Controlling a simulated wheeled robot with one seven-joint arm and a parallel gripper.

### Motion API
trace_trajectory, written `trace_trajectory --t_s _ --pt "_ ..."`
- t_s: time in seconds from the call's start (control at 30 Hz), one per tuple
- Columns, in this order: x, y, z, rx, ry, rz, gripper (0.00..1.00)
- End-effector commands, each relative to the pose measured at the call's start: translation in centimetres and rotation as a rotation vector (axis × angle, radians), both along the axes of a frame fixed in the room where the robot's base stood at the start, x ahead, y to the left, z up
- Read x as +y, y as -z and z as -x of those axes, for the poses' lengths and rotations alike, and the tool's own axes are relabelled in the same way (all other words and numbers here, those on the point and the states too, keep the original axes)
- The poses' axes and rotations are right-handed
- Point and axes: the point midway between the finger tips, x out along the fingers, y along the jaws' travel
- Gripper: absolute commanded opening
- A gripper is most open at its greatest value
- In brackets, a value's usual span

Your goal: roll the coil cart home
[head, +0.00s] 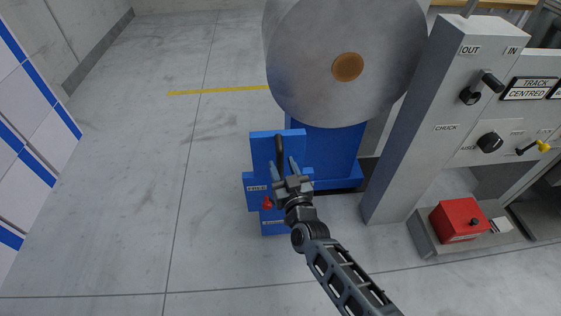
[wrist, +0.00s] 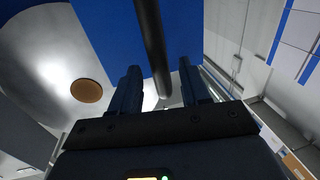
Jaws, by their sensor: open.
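The blue coil cart (head: 335,150) stands on the floor and carries a big grey metal coil (head: 340,50) with a brown core. A dark bar handle (head: 279,150) is on the cart's blue front plate. My gripper (head: 284,168) is open at this handle. In the wrist view the handle (wrist: 152,40) runs between the two open fingers (wrist: 160,80), which are not closed on it. A small red part (head: 267,203) sits low on the cart's front, beside a label. The cart's lower rear is hidden behind the grey column.
A grey machine column (head: 425,125) marked OUT, IN and CHUCK stands close to the cart's right, with a panel of knobs behind. A red box (head: 460,220) sits at its foot. The left floor is open, with a yellow line (head: 215,91). A blue-and-white wall (head: 30,130) is far left.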

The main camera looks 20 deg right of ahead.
Motion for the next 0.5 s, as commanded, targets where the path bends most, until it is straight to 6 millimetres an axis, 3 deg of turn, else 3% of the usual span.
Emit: trace_trajectory --t_s 0.2,0.5 --pt "-0.3 0.1 -2.5 0.000 0.000 -0.001 0.46" --pt "-0.4 0.0 -3.0 0.001 0.000 -0.001 0.46"
